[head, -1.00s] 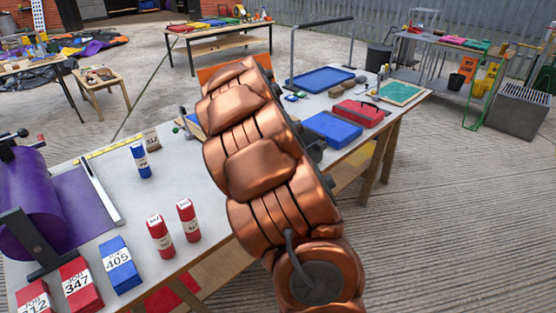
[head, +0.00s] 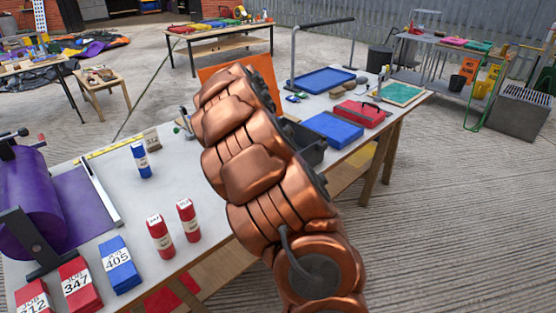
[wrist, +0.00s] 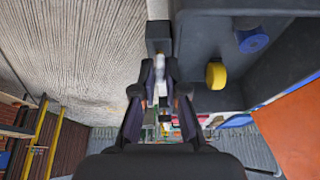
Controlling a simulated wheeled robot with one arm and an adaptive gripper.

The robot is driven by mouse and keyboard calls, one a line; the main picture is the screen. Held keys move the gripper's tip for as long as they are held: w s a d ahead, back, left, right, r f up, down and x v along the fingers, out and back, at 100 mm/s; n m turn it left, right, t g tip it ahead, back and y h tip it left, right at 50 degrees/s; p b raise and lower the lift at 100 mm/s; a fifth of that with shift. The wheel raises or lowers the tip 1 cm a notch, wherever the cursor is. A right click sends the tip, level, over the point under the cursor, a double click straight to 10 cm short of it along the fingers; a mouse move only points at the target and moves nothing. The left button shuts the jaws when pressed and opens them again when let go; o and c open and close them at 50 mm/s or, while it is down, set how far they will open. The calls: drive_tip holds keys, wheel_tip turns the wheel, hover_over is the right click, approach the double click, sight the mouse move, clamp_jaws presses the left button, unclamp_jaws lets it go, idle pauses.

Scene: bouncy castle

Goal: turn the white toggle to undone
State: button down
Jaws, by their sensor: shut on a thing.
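The white toggle (wrist: 161,63) shows in the wrist view as a small pale piece below a dark block at the side of a dark grey housing (wrist: 212,25). My gripper (wrist: 160,76) has its two dark fingers closed on the toggle from both sides. The fingers hide part of it, so its exact angle is hard to tell. In the head view my copper arm hides the gripper and the toggle. Part of a dark grey box (head: 306,143) shows behind the arm.
The housing also carries a yellow knob (wrist: 216,76) and a blue knob (wrist: 252,41), right of my fingers. An orange panel (head: 226,82) stands behind my arm.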

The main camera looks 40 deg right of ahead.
drive_tip(key=c, duration=1.2)
unclamp_jaws()
drive_tip(key=v, duration=1.2)
